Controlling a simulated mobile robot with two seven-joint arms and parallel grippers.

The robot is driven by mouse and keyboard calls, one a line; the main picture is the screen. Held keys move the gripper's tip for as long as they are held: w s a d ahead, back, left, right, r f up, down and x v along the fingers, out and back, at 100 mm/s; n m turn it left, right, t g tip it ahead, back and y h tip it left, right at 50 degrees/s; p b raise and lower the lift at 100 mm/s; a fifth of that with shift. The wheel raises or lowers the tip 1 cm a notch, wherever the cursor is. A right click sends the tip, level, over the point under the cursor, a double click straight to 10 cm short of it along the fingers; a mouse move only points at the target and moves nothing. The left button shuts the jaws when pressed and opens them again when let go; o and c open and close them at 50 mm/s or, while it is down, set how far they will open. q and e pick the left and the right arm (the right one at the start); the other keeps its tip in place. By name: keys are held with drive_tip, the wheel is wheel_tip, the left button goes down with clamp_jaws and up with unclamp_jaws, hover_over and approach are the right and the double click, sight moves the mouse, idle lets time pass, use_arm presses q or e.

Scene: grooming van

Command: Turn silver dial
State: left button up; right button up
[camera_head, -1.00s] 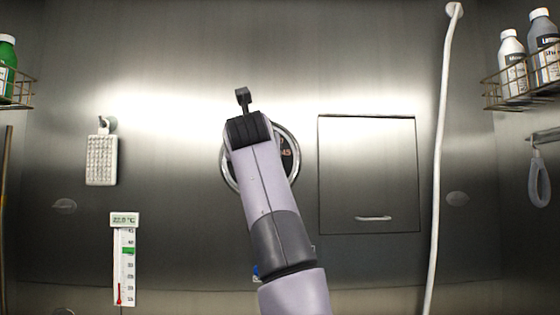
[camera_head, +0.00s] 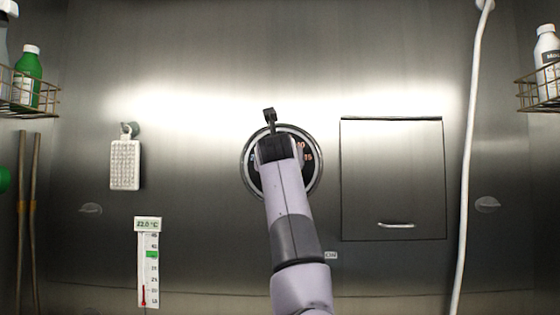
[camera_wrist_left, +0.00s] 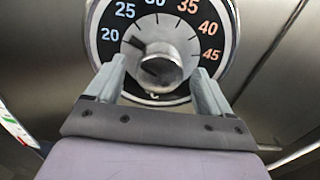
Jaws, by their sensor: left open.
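The silver dial is a round silver knob (camera_wrist_left: 165,68) at the centre of a black face with white and orange numbers and a chrome ring. The knob's pointer mark lies up and left, between 20 and 25. In the head view the dial face (camera_head: 312,172) is on the back wall, mostly hidden behind my left arm. In the left wrist view my left gripper (camera_wrist_left: 158,66) is open, with one finger on each side of the knob's lower part. I cannot tell whether the fingers touch it. My right gripper is not in view.
A square wall panel with a handle (camera_head: 392,180) is right of the dial, and a white hose (camera_head: 468,150) hangs beyond it. A brush (camera_head: 125,165) and a thermometer (camera_head: 149,268) hang at left. Wire racks with bottles (camera_head: 28,78) are at both sides.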

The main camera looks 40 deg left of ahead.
use_arm(q)
drive_tip(key=c, duration=1.1)
drive_tip(key=shift+o, duration=0.2)
drive_tip(key=shift+m, duration=0.3)
drive_tip(key=m+b, duration=0.5)
drive_tip(key=m, duration=0.5)
drive_tip(key=m+b, duration=0.6)
drive_tip(key=m, duration=0.5)
drive_tip(key=shift+d+f+b, duration=0.1)
drive_tip(key=shift+f+b, duration=0.1)
drive_tip(key=shift+b, duration=0.1)
